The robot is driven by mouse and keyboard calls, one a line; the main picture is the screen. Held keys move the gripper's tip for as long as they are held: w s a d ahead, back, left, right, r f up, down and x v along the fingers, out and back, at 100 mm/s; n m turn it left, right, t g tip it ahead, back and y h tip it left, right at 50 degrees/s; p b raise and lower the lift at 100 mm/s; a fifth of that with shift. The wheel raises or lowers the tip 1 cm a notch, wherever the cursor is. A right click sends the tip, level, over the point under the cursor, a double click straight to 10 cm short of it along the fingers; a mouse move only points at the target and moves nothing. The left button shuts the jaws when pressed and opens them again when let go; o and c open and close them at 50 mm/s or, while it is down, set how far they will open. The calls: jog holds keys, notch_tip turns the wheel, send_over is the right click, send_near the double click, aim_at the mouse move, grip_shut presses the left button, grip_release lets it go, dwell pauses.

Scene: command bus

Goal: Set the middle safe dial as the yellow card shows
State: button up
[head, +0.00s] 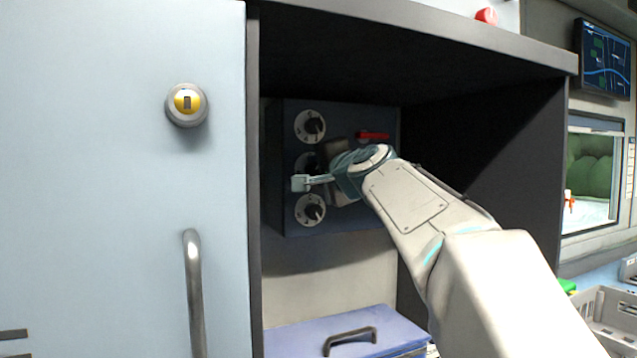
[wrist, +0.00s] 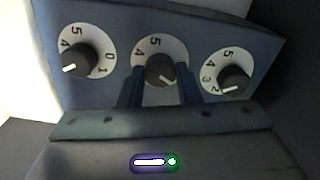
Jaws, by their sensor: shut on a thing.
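The dark blue safe (head: 354,222) is inside a cabinet, with a column of three white-faced dials in the head view. The middle dial (head: 302,161) is mostly hidden behind my gripper (head: 311,181). In the wrist view my gripper (wrist: 159,88) is shut on the black knob of the middle dial (wrist: 160,68), one finger on each side. Its white pointer line aims to the lower right of that picture; a 5 and a 4 show on its face, the other digits are covered. The yellow card is not in view.
The top dial (head: 310,126) and bottom dial (head: 310,210) are close to my gripper. A red handle (head: 373,135) is on the safe's right. A blue case (head: 345,331) lies below.

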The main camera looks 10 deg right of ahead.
jog(key=n+b, duration=0.2)
jog(key=n, duration=0.2)
jog(key=shift+f+b, duration=0.2)
jog(key=shift+b, duration=0.15)
jog(key=shift+r+n+b, duration=0.1)
jog(key=shift+n+b, duration=0.4)
jog(key=shift+n, duration=0.4)
jog(key=o, duration=1)
jog(key=shift+r, duration=0.1)
jog(key=shift+c, duration=0.2)
jog(key=shift+s, duration=0.1)
jog(key=s+d+b, duration=0.2)
jog(key=s, duration=1.1)
jog(key=shift+s+d, duration=0.15)
jog(key=shift+d, duration=0.15)
